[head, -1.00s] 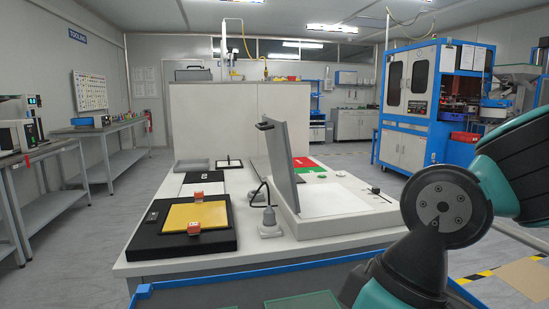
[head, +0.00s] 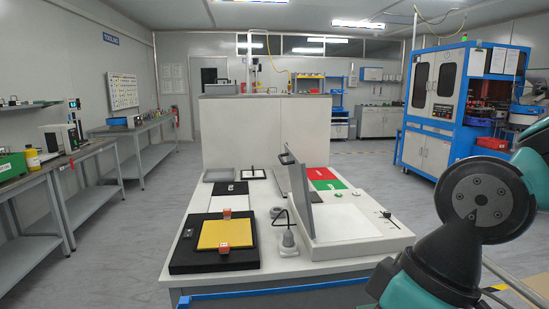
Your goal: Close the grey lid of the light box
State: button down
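The light box (head: 345,222) is a white box with a pale panel on the right part of the white table. Its grey lid (head: 298,200) stands up nearly upright, hinged along the left side of the box, so the panel lies open. A dark handle (head: 287,158) sits at the lid's top far corner. A small slider (head: 387,213) is on the right part of the box. My arm shows at the right edge of the view, to the right of the box. My gripper is outside the view.
Red and green mats (head: 322,174) lie behind the lid. A white partition (head: 265,130) stands behind the table.

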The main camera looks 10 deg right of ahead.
aim_at(297, 170)
jog(key=k, duration=0.3)
jog(key=u, duration=2.15)
jog(key=i, duration=3.1)
jog(key=z, duration=2.65)
jog(key=i, duration=1)
jog(key=z, duration=0.05)
